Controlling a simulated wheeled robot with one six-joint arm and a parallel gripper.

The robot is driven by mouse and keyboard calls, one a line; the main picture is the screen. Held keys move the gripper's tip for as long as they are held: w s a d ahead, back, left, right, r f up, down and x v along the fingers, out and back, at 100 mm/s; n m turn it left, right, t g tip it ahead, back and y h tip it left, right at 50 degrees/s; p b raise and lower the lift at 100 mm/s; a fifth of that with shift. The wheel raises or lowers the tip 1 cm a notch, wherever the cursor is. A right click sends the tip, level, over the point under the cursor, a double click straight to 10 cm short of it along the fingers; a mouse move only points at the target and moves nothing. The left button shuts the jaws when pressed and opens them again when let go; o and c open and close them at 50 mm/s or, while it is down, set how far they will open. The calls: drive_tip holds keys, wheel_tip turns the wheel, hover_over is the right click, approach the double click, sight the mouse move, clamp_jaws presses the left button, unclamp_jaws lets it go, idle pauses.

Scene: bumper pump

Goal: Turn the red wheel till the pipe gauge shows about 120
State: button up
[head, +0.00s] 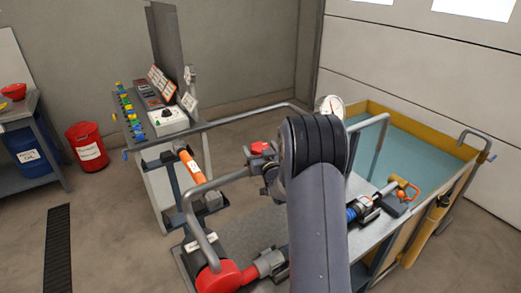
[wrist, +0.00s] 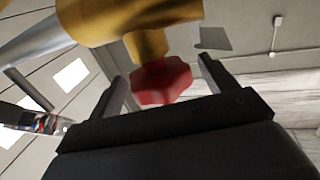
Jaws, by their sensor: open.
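The red wheel (wrist: 161,80) sits on a brass-yellow fitting (wrist: 150,42) in the wrist view. My gripper (wrist: 163,68) is open, with one finger on each side of the wheel and gaps visible on both sides. I cannot tell how deep the wheel sits between the fingers. In the head view my arm hides most of the gripper. A small red part (head: 261,147) shows just left of my arm there; I cannot tell if it is the same wheel. The round white pipe gauge (head: 331,106) stands behind my arm, partly covered; its reading is too small to tell.
A grey pipe (wrist: 35,42) runs into the fitting. In the head view a bench (head: 235,225) carries a red pump part (head: 218,278) and pipes. A yellow-edged water tank (head: 410,150) stands right, and a control panel (head: 168,120) left.

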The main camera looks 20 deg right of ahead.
drive_tip(key=shift+c, duration=0.6)
drive_tip(key=c, duration=0.9)
drive_tip(key=shift+b, duration=0.3)
drive_tip(key=shift+d+n+y+b, duration=0.1)
drive_tip(key=shift+n+y+b, duration=0.2)
drive_tip(key=shift+y, duration=0.1)
drive_tip(key=shift+n+y+b, duration=0.4)
drive_tip(key=shift+y+b, duration=0.15)
drive_tip(key=shift+y, duration=0.15)
drive_tip(key=shift+r+n+y, duration=0.1)
drive_tip(key=shift+n+y, duration=0.9)
drive_tip(key=shift+y, duration=0.5)
drive_tip(key=shift+g, duration=0.3)
drive_tip(key=o, duration=1)
